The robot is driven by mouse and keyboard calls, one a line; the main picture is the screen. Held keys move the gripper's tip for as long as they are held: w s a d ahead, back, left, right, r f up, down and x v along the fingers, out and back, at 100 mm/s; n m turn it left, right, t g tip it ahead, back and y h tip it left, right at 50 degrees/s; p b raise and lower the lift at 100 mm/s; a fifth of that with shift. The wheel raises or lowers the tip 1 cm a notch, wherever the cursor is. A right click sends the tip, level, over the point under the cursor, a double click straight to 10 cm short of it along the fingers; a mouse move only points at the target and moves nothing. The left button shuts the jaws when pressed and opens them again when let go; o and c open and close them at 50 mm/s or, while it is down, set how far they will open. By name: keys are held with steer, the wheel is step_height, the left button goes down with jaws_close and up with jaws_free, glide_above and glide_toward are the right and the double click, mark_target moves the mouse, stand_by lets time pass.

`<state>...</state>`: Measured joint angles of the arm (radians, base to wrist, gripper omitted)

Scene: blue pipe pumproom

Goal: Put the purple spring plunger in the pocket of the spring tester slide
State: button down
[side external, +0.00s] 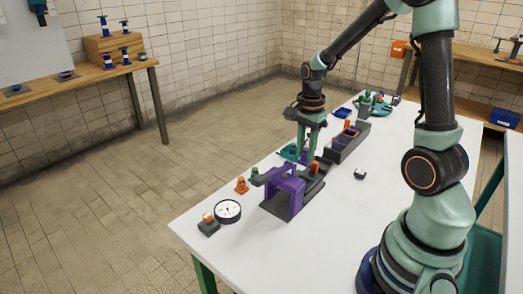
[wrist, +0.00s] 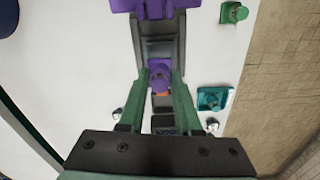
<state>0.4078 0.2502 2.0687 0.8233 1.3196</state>
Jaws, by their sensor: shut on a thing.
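The purple spring plunger (wrist: 159,79) is between the two green fingers of my gripper (wrist: 160,76) in the wrist view, and the gripper is shut on it. The spring tester has a purple arch (side external: 286,186) on a dark base; the arch also shows at the top of the wrist view (wrist: 156,6). A grey slide channel (wrist: 160,48) lies between arch and plunger. The pocket cannot be told clearly, nor whether the plunger touches the slide.
An orange plunger (side external: 242,185) and a green plunger (side external: 254,175) stand left of the tester. A round dial gauge (side external: 228,211) stands nearer the front. A teal tray (wrist: 211,98) lies right of the fingers in the wrist view. A dark box (side external: 346,146) stands behind.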

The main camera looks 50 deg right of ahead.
steer(key=shift+f, duration=3.55)
steer(key=shift+f, duration=0.15)
steer(key=c, duration=0.6)
jaws_free()
